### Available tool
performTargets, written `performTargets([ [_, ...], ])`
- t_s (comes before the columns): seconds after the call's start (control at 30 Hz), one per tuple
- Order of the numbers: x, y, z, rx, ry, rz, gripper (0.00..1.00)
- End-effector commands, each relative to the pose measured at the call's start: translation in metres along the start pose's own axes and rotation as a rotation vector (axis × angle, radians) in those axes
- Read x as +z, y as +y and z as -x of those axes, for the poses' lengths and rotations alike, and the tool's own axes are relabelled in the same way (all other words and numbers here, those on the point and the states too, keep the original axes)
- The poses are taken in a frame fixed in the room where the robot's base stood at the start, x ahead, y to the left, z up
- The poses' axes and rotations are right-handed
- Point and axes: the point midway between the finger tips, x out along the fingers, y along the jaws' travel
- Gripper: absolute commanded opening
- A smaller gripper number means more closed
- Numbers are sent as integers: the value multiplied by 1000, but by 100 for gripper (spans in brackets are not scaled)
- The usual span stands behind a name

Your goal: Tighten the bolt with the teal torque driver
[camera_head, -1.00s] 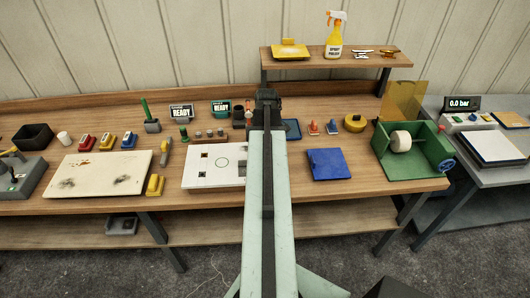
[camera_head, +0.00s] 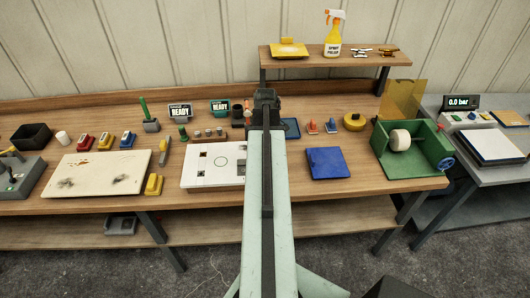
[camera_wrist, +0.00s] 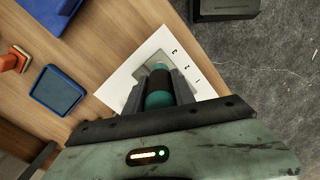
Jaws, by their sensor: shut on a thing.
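My gripper (camera_wrist: 158,78) is shut on the torque driver (camera_wrist: 160,99), a cylinder with teal ends and a dark middle band. In the wrist view the driver points toward a grey plate (camera_wrist: 147,53) on a white board (camera_wrist: 115,91). I cannot tell whether its tip touches anything. The bolt does not show; the driver and fingers may hide it. In the head view the white board (camera_head: 200,178) lies on the bench, left of my arm. My gripper's end (camera_head: 265,97) shows beyond the board, its fingers and the driver hidden there.
A blue tray (camera_head: 291,120) and a blue pad (camera_head: 325,153) lie right of my arm. A green tape dispenser (camera_head: 440,150) stands farther right. Small tools and two READY displays (camera_head: 180,112) sit behind the board. A shelf (camera_head: 340,61) rises at the back.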

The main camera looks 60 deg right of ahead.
Motion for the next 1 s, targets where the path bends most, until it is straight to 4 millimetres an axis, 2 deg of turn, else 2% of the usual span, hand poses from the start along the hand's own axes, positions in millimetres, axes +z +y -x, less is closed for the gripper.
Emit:
performTargets([
  [1.0,-1,0,-4,0,0,2,0],
])
